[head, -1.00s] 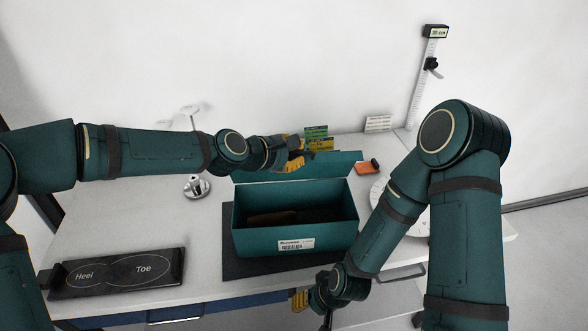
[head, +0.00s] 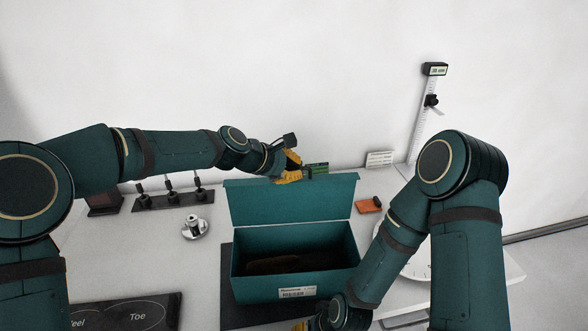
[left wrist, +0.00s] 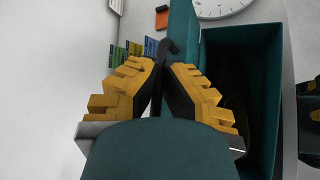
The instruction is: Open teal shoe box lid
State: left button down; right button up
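The teal shoe box (head: 250,288) stands on a dark mat, with a label on its front and a dark item inside. Its lid (head: 290,205) is raised and stands up at the back, so the box is open. My left gripper (head: 293,168) is just behind the lid's upper edge. In the left wrist view its yellow-padded fingers (left wrist: 166,66) come close together with nothing seen held, and the lid's edge (left wrist: 183,25) is just right of them. My right gripper (head: 301,326) is mostly cut off at the bottom edge, by the box's front.
A silver knob-like piece (head: 194,229) and a black stand with several posts (head: 172,200) are left of the box. An orange item (head: 370,205), a white dial (head: 415,266) and a vertical scale (head: 421,120) are to the right. A Heel/Toe pad (head: 150,308) lies front left.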

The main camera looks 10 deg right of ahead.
pick_arm(q)
jog(key=shift+s+a+f, duration=0.1)
jog(key=shift+f, duration=0.3)
jog(key=c, duration=1.1)
grip_release()
jog(key=shift+o, duration=0.2)
jog(key=shift+a+r, duration=0.1)
